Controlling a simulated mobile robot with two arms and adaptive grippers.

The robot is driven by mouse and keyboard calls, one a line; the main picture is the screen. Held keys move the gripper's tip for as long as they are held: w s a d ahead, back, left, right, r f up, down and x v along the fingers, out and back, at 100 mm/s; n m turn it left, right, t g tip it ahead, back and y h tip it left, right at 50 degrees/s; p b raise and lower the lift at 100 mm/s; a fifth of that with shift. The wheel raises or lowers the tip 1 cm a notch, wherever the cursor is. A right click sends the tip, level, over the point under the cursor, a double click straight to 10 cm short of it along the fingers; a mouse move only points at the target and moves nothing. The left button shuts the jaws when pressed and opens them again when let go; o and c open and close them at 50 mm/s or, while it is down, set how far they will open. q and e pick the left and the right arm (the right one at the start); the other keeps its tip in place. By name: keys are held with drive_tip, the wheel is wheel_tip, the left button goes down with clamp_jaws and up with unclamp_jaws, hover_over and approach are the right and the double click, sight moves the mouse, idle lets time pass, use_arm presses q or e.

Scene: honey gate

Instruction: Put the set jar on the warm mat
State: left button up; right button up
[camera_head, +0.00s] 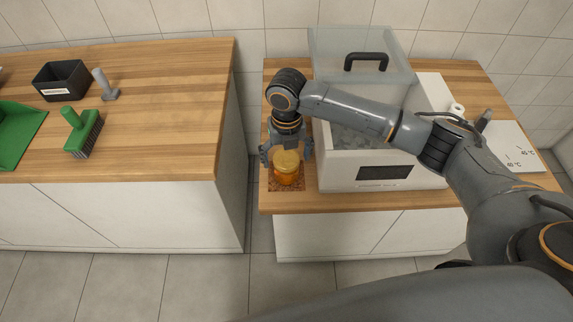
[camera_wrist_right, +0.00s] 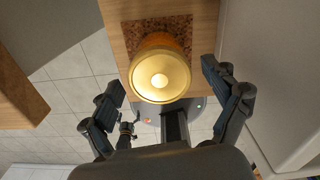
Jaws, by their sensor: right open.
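An amber jar with a gold lid (camera_head: 287,163) stands upright on a brown speckled mat (camera_head: 272,186) at the front left of the right counter. In the right wrist view the round lid (camera_wrist_right: 160,75) faces the camera, with the speckled mat (camera_wrist_right: 180,24) partly hidden behind the jar. My right gripper (camera_head: 287,153) points down over the jar. Its fingers are spread, one on each side of the lid, and in the wrist view (camera_wrist_right: 163,84) gaps show between them and the jar. My left gripper is out of view.
A white box (camera_head: 340,170) with a raised clear lid (camera_head: 335,50) stands close right of the jar. A white plate marked 40 °C and 45 °C (camera_head: 510,135) lies farther right. The left counter holds a black bin (camera_head: 62,82) and green brush (camera_head: 78,125). A floor gap separates the counters.

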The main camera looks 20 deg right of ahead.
wheel_tip(320, 180, up, 7)
drive_tip(key=shift+r, duration=0.2)
idle(0.5)
